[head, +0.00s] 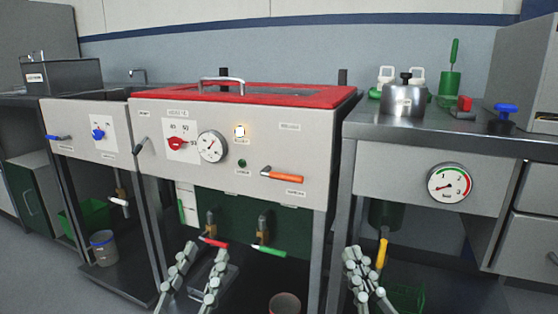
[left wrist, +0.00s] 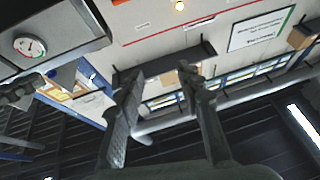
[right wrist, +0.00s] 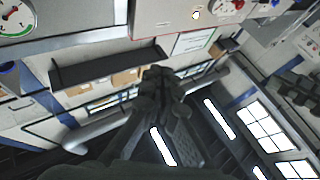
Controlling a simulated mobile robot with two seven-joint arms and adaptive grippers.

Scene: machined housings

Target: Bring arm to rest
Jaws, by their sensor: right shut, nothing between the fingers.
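My left gripper (head: 204,252) shows at the bottom of the head view, fingers up and apart, in front of the red-topped machine's lower part. In the left wrist view my left gripper (left wrist: 159,73) is open with nothing between its fingers. My right gripper (head: 354,250) is at the bottom right of centre in the head view, below the right bench, its fingers close together. In the right wrist view my right gripper (right wrist: 160,76) is shut and empty. Neither gripper visibly holds anything.
The machine (head: 240,180) has a red lever (head: 215,243) and a green lever (head: 270,251) near my left gripper. A yellow handle (head: 382,253) is close to my right gripper. The right bench (head: 430,130) carries a metal pot (head: 404,100). A grey bucket (head: 103,248) stands at left.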

